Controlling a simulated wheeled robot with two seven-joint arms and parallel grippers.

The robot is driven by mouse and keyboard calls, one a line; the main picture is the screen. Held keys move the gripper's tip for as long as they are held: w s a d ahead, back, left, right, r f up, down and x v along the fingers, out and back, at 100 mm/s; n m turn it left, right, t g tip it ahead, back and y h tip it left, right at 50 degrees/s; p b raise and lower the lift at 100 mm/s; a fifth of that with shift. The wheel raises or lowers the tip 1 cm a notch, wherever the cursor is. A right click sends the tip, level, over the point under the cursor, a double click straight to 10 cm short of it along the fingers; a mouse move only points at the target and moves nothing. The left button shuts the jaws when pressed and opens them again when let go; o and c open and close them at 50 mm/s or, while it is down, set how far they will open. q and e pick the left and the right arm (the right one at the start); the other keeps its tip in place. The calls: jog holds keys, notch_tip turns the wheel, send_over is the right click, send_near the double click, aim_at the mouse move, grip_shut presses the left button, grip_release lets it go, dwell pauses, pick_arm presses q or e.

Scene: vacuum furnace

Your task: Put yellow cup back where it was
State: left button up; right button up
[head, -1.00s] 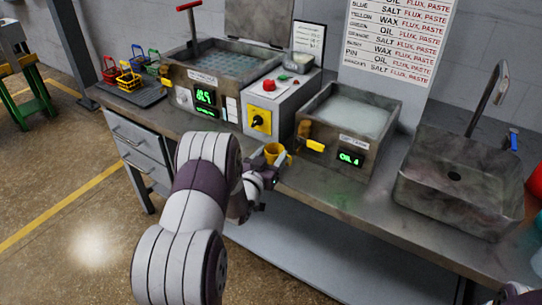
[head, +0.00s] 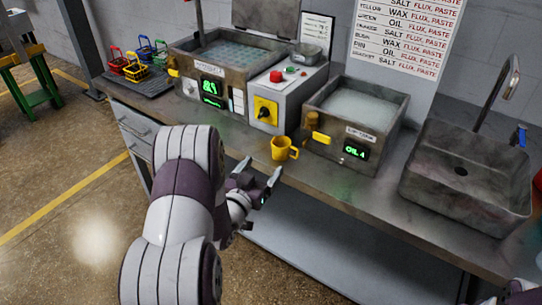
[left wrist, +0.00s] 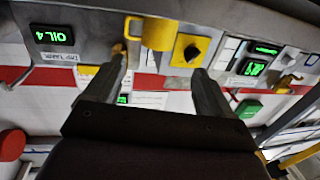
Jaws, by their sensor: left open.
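The yellow cup (head: 282,149) stands upright on the steel bench, near its front edge, between the grey control box and the OIL 4 bath. Its handle points right in the head view. My left gripper (head: 261,169) is open and empty, in front of and a little below the cup, apart from it. In the left wrist view, the cup (left wrist: 157,34) shows beyond and between the two open fingers (left wrist: 160,62). My right gripper is not in view.
The OIL 4 bath (head: 320,138) with a yellow handle stands right of the cup. The control box (head: 290,88) and another bath (head: 182,72) stand behind and left. A sink (head: 425,185) is at right. Small coloured baskets (head: 137,70) sit on a dark mat at far left.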

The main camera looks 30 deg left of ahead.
pick_arm(q)
jog(key=s+d+f+m+g, duration=0.1)
jog(key=s+d+f+g, duration=0.15)
jog(key=d+g, duration=0.4)
jog(key=s+d+g, duration=0.4)
jog(key=s+g, duration=0.1)
jog(key=s, duration=0.2)
jog(key=s+d+g+h, duration=0.1)
jog(key=s+d+g, duration=0.3)
jog(key=s, duration=0.4)
jog(key=shift+d+g+h, duration=0.3)
jog(key=shift+d+g, duration=0.1)
jog(key=shift+g, duration=0.15)
notch_tip(320, 180, up, 7)
jog(key=p, duration=0.7)
jog(key=shift+f, duration=0.1)
